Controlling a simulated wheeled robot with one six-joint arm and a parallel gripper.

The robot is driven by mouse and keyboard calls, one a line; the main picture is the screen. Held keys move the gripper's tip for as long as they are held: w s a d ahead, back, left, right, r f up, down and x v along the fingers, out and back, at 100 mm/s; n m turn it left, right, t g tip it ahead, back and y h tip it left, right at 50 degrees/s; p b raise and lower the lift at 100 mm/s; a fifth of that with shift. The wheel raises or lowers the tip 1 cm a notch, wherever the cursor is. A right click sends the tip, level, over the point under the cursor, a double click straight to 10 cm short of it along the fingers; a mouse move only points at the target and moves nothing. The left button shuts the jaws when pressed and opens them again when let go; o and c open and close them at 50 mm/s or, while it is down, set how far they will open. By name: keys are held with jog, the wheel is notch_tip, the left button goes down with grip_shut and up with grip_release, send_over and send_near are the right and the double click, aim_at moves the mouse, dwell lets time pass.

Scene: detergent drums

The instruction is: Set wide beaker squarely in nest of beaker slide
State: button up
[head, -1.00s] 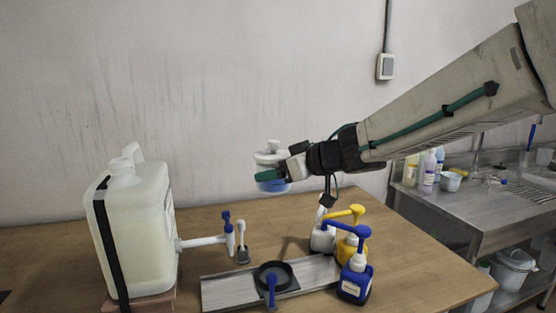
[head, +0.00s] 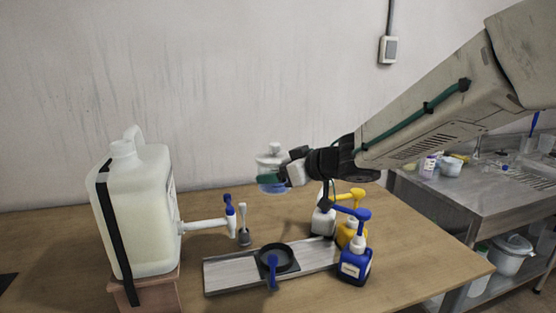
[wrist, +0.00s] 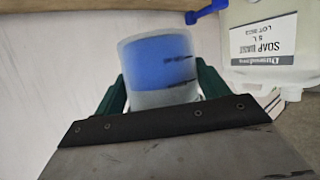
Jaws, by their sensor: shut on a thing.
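The wide beaker (head: 270,160) is a clear, whitish vessel with blue at its lower part, held in the air above the table. My gripper (head: 272,178) is shut on it, with green fingers at its sides. In the wrist view the beaker (wrist: 160,65) sits between the green fingers (wrist: 160,88), its blue part facing the camera. The beaker slide (head: 225,274) is a grey board on the table, below the beaker. Its nest (head: 277,258) is a dark round ring with a blue handle at the front, and no beaker stands in it.
A large soap drum (head: 140,215) with a tap (head: 228,212) stands on a wooden block at left. Blue (head: 355,265), yellow and white pump bottles stand right of the slide. A steel sink bench (head: 460,210) is at right.

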jog(key=shift+s+d+f, duration=0.1)
jog(key=shift+s+f, duration=0.1)
jog(key=shift+f, duration=4.45)
jog(key=shift+s+f, duration=0.15)
jog(key=shift+f, duration=4.5)
jog(key=shift+f, duration=0.85)
jog(key=shift+f, duration=0.7)
jog(key=o, duration=1.3)
jog(key=shift+c, duration=0.2)
